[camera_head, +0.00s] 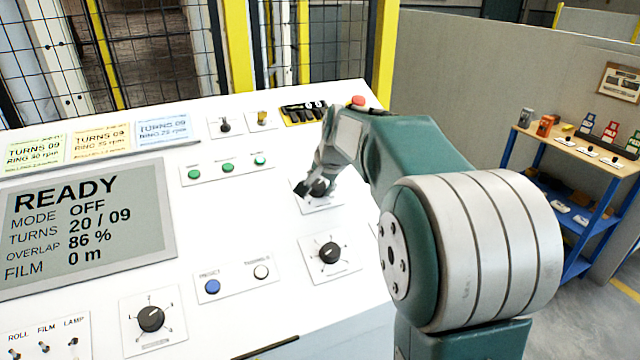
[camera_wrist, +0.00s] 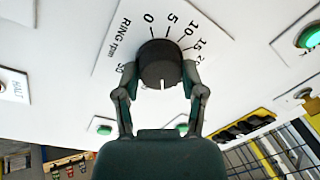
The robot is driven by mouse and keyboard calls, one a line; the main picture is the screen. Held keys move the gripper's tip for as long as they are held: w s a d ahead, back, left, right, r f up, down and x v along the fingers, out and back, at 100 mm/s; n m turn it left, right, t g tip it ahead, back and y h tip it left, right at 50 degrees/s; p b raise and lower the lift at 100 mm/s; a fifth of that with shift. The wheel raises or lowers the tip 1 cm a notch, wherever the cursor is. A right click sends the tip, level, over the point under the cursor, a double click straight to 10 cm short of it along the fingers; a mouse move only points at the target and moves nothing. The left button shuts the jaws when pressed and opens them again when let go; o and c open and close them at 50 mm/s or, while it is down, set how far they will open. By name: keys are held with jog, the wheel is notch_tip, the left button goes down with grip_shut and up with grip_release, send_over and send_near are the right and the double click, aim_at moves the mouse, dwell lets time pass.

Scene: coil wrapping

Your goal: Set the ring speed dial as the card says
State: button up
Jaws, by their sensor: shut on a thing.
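The ring speed dial, a round black knob (camera_wrist: 160,58) on a white plate marked "RING rpm", fills the top middle of the wrist view. My gripper (camera_wrist: 160,78) is shut on it, with one finger on each side. The numbers 0, 5, 10 and 15 show; others are partly hidden by the fingers. A white mark on the knob points down, toward my palm. In the head view my gripper (camera_head: 314,184) largely covers the dial.
A screen (camera_head: 85,225) reads READY, MODE OFF. Nearby are another black dial (camera_head: 330,253), a lower dial (camera_head: 151,318), green lamps (camera_head: 228,168), a blue button (camera_head: 212,286) and a red button (camera_head: 358,100). A mesh fence stands behind the panel; a shelf (camera_head: 575,155) stands right.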

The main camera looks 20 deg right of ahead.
jog(key=shift+s+a+f, duration=0.1)
jog(key=shift+f, duration=0.2)
jog(key=o, duration=1.1)
jog(key=shift+o, duration=0.2)
jog(key=shift+r, duration=0.1)
jog(key=shift+r, duration=0.15)
jog(key=shift+r, duration=0.3)
jog(key=v, duration=1.1)
jog(key=shift+s, duration=0.1)
